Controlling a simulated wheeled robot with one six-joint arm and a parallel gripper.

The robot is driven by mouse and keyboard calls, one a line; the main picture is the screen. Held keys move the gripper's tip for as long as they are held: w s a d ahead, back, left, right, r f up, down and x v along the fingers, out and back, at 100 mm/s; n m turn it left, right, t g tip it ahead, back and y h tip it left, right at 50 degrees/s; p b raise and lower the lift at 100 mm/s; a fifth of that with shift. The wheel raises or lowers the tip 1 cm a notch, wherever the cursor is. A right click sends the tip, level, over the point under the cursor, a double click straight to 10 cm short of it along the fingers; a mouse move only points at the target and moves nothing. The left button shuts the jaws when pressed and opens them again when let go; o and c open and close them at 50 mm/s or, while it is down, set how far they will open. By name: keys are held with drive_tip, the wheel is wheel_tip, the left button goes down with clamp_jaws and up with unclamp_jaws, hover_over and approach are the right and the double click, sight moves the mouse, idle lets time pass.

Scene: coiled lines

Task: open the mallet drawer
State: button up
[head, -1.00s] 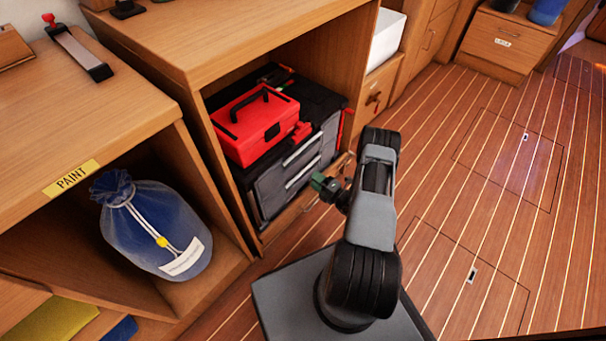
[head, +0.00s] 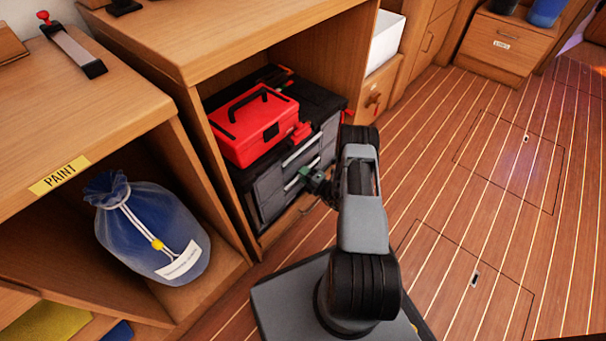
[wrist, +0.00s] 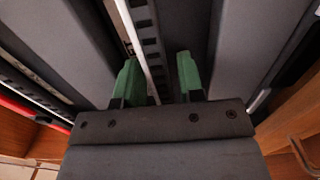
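A dark grey drawer chest (head: 268,190) with pale metal handle bars stands inside the open wooden cabinet; no mallet label is readable. My gripper (head: 309,176) is at the front of the chest, by the lower visible handle bar (head: 291,184). In the wrist view, the green fingertips of my gripper (wrist: 159,80) are apart, with a pale handle bar (wrist: 148,55) running between them. Gaps show beside the bar, so the fingers are around it but not closed on it. The drawers look closed. My arm hides part of the chest's right side.
A red toolbox (head: 255,125) sits on top of the chest. The wooden cabinet (head: 195,150) encloses it on the left and above. A blue bag (head: 150,230) lies in the left compartment. The plank floor (head: 470,200) to the right is clear.

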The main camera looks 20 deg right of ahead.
clamp_jaws()
